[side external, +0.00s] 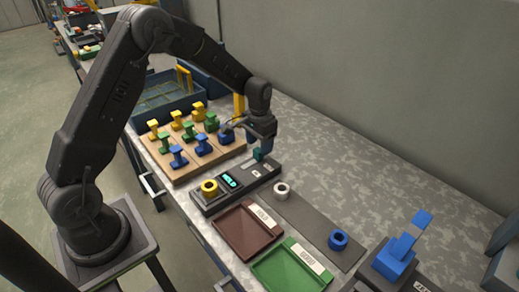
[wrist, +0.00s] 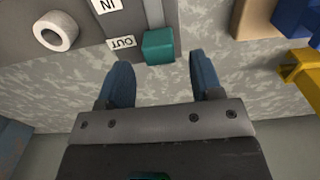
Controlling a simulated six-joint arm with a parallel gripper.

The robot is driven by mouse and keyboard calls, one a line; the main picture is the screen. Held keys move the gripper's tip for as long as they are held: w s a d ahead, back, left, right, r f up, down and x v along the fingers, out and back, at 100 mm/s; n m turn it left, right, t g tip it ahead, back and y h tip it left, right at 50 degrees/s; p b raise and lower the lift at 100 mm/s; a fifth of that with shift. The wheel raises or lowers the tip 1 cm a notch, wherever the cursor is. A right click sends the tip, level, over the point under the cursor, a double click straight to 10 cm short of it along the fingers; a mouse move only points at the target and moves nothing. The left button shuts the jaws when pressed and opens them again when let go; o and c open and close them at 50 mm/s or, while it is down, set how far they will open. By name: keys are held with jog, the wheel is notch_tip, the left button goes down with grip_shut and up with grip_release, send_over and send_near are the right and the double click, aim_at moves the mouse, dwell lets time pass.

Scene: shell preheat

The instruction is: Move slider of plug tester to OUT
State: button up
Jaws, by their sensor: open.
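The plug tester (side external: 240,185) is a dark box with a yellow ring and a lit green display on top. Its slider is a teal block (wrist: 158,46) at the tester's end; it also shows in the side view (side external: 258,155). In the wrist view the block sits beside the OUT label (wrist: 123,43), with the IN label (wrist: 107,5) farther up. My gripper (wrist: 160,60) is open, and its blue fingertips lie to either side of the block's near edge, with visible gaps. It also shows in the side view (side external: 262,142), just above the block.
A wooden board (side external: 178,170) with several yellow, green and blue plugs stands left of the tester. A white ring (side external: 281,190) and a blue ring (side external: 338,240) lie on a grey strip. A brown tray (side external: 243,230) and a green tray (side external: 290,270) are in front.

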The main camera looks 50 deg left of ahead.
aim_at(259, 149)
notch_tip(259, 149, up, 11)
jog(key=shift+f, duration=0.15)
jog(key=s+d+r+t, duration=0.3)
jog(key=s+d+r, duration=0.2)
jog(key=s+r, duration=0.65)
jog(key=s+d+t, duration=0.2)
jog(key=s+d, duration=0.2)
jog(key=s, duration=1.1)
jog(key=shift+s+t, duration=0.3)
